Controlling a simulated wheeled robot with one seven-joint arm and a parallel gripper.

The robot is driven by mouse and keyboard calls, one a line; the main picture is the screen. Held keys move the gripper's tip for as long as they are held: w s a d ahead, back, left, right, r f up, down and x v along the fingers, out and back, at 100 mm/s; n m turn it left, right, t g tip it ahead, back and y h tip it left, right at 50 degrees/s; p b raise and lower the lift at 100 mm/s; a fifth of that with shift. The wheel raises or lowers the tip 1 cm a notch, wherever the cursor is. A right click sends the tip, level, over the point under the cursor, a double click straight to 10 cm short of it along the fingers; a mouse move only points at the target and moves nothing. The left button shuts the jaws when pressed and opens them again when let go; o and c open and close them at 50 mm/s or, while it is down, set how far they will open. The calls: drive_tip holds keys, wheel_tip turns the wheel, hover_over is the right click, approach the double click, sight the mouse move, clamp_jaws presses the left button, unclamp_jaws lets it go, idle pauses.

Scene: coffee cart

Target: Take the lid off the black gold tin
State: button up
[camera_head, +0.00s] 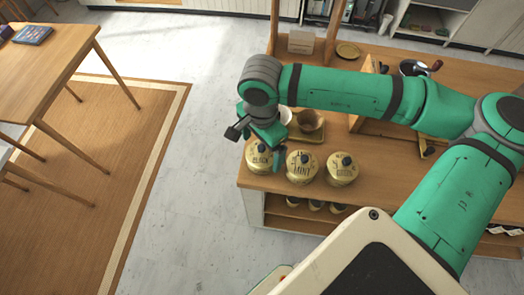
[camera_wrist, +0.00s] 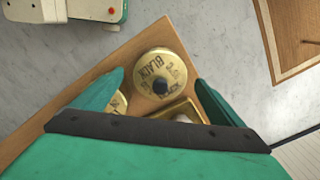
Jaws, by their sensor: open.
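The black gold tin (camera_head: 259,160) stands at the left front corner of the wooden counter, marked BLACK. Its lid is on, with a dark round knob on top. In the wrist view the tin (camera_wrist: 161,78) is seen from above, between and beyond my fingers, with its knob at the centre of the lid. My gripper (camera_head: 262,143) is over the tin in the head view and hides part of its upper side. The gripper (camera_wrist: 160,92) is open and empty, and its green fingers are apart from the lid.
A gold tin marked MINT (camera_head: 302,168) and a third gold tin (camera_head: 341,169) stand close to the right. A tray (camera_head: 318,136) with a brown cup (camera_head: 309,121) sits behind. The counter's left edge is near, with open floor beyond.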

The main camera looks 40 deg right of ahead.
drive_tip(key=shift+c, duration=0.7)
drive_tip(key=shift+w, duration=0.1)
drive_tip(key=c, duration=1)
drive_tip(key=shift+r, duration=0.1)
